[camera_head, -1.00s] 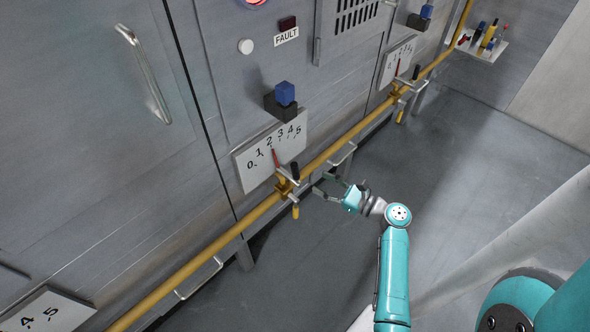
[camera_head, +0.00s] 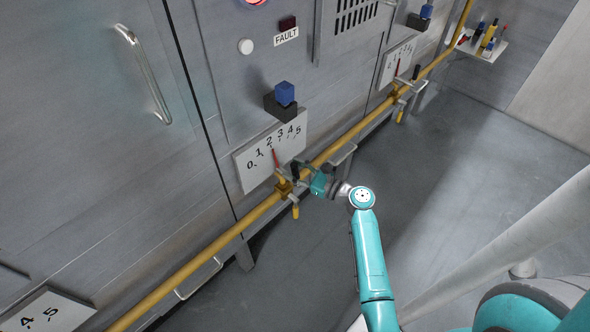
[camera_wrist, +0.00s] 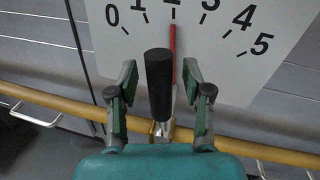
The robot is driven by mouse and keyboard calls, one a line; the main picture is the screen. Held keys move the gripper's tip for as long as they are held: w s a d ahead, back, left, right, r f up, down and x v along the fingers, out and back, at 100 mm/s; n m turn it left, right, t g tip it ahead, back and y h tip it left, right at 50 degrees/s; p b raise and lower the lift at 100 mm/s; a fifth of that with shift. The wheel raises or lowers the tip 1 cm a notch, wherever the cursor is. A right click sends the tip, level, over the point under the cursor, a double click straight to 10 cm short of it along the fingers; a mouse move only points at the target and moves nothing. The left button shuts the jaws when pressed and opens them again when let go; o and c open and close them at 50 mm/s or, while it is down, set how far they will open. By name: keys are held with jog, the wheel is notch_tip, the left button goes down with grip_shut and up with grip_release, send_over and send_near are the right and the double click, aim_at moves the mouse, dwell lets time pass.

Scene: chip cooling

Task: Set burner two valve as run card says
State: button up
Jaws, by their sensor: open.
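The middle valve has a black handle (camera_head: 296,171) on the yellow pipe, beside a white scale plate (camera_head: 243,165) marked 0 to 5. In the wrist view the black handle (camera_wrist: 159,88) stands upright between my fingers, and the red pointer (camera_wrist: 173,52) aims at about 2 on the scale (camera_wrist: 215,55). My gripper (camera_head: 307,172) is open, with one finger on each side of the handle. Gaps show between the fingers and the handle. The run card is not seen, and which burner this valve serves cannot be read.
The yellow pipe (camera_head: 235,230) runs along the cabinet front. Another scale plate (camera_head: 397,60) with a valve is farther right, and a third plate (camera_head: 47,312) is lower left. A blue-topped black block (camera_head: 285,95) sits above the middle plate.

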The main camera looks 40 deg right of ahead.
grip_shut()
jog(key=shift+d+m+t, duration=0.4)
jog(key=shift+d+m, duration=0.95)
jog(key=shift+m, duration=0.45)
grip_release()
jog(key=r+v, duration=0.1)
jog(key=v, duration=1.1)
jog(key=shift+f, duration=0.4)
jog(key=shift+f, duration=0.1)
